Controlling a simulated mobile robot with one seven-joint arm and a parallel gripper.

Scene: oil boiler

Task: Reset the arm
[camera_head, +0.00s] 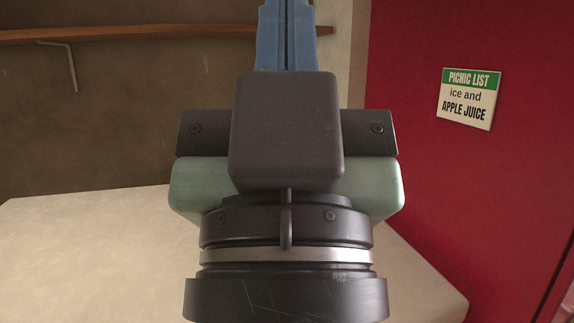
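My gripper (287,8) is in the centre of the head view, seen from behind, with its blue fingers pointing up and away at the top edge. The two blue fingers lie side by side with only a thin seam between them, so it looks shut. Nothing shows between them, but the fingertips are partly cut off by the frame's top edge. The dark wrist and pale green gripper body fill the middle and bottom of the view.
A pale, cream surface (90,250) spreads below and behind my gripper. A brown wall with a wooden rail (120,32) and a metal bracket (73,65) stands at left.

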